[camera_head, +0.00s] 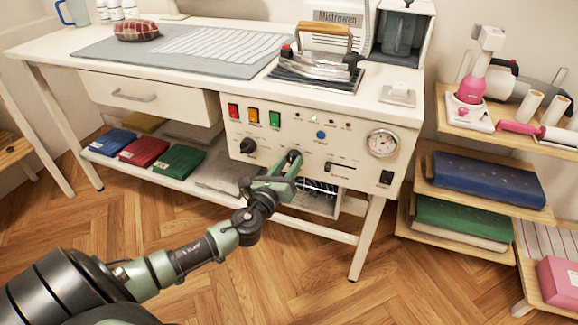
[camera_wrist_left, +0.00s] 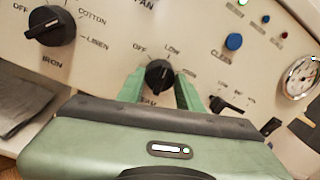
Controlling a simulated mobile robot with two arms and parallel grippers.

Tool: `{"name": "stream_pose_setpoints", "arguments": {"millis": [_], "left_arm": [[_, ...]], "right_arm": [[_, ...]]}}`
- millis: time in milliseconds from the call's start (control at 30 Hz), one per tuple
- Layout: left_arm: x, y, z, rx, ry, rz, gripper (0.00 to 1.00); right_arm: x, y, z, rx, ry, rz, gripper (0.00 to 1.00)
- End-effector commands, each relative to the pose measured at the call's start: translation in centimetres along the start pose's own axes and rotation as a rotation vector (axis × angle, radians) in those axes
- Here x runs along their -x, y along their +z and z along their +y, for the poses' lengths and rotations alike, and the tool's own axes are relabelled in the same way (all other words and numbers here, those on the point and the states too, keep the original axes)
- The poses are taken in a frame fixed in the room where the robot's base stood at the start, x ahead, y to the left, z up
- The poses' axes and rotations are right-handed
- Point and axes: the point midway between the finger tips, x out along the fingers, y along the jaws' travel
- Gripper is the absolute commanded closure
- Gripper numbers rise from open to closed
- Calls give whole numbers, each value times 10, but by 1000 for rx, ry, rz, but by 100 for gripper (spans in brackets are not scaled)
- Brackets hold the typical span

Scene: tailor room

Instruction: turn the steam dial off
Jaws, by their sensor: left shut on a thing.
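The steam dial (camera_wrist_left: 158,76) is a black knob on the cream control panel, with OFF, LOW and a partly covered third label around it. Its pointer seems to aim up towards LOW, but the mark is small. My left gripper (camera_head: 289,163) reaches the panel from below. Its green fingers (camera_wrist_left: 158,88) stand on either side of the dial and are shut on it. In the head view the fingers largely hide the dial. My right gripper is not in view.
The black iron dial (camera_wrist_left: 51,26) sits to the left of the steam dial. A slider (camera_head: 343,166), a blue CLEEN button (camera_head: 321,135) and a pressure gauge (camera_head: 382,143) are nearby. An iron (camera_head: 322,62) rests on top of the table.

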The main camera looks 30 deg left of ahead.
Motion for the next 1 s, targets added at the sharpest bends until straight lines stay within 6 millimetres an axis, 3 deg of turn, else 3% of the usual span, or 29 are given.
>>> {"name": "stream_pose_setpoints", "arguments": {"millis": [400,1000], "left_arm": [[0,-4,1,372,-4,-24,100],[0,-3,1,838,-10,-54,100]], "right_arm": [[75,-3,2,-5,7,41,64],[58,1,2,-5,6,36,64]]}}
